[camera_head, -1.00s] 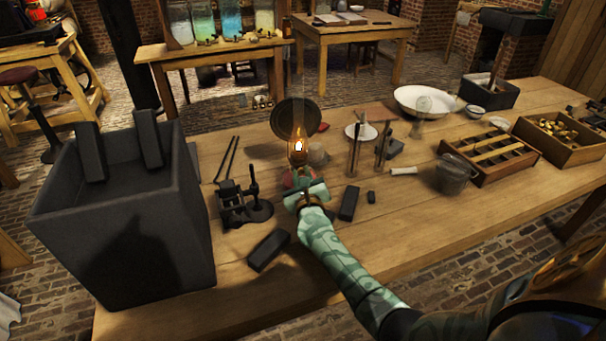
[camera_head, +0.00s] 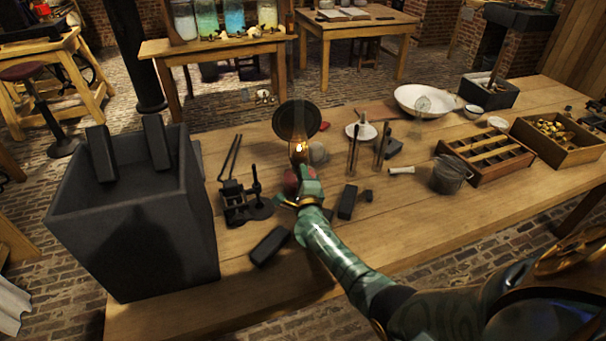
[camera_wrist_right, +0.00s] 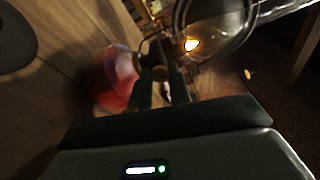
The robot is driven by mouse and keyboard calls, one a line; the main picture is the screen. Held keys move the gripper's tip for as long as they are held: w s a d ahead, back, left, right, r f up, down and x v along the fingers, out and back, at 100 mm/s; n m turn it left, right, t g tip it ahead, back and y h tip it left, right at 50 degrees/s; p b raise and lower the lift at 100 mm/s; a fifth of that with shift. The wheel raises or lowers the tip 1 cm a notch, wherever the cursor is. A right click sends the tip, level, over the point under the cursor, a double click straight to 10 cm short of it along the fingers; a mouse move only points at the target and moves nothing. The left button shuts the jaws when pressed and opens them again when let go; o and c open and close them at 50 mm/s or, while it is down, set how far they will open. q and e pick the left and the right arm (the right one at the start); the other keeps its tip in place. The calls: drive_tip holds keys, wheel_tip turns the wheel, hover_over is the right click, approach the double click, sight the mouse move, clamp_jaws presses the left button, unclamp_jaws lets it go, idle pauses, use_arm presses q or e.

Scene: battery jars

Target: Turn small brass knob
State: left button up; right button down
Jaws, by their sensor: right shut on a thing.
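The oil lamp stands on the bench with a lit flame in its glass chimney (camera_head: 299,149), a dark round reflector (camera_head: 296,119) behind it and a red oil font (camera_head: 291,181) below. My right gripper (camera_head: 304,174) is at the lamp just under the flame, its hand covering part of the font. In the right wrist view, the two fingers of my right gripper (camera_wrist_right: 161,82) are shut on the small brass knob (camera_wrist_right: 159,73) in front of the burner. The flame (camera_wrist_right: 191,45) glows just beyond. In the head view the knob is hidden by the hand. My left gripper is not in view.
A large dark box (camera_head: 135,235) stands at the left. A black clamp-like device (camera_head: 240,205) and dark blocks (camera_head: 270,246) lie near the lamp. Thin upright rods (camera_head: 354,152) stand right of it. A wooden rack (camera_head: 486,158) is farther right. The front of the bench is mostly clear.

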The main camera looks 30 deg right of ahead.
drive_tip(key=shift+n+p, duration=0.5)
drive_tip(key=shift+n, duration=1.6)
drive_tip(key=shift+f, duration=0.1)
drive_tip(key=c, duration=1.3)
unclamp_jaws()
drive_tip(key=p+v, duration=0.4)
drive_tip(key=v, duration=1.1)
drive_tip(key=shift+s+a+p, duration=0.1)
drive_tip(key=shift+s+p, duration=0.15)
drive_tip(key=shift+p, duration=0.1)
drive_tip(key=shift+s+a, duration=0.25)
drive_tip(key=shift+s, duration=0.1)
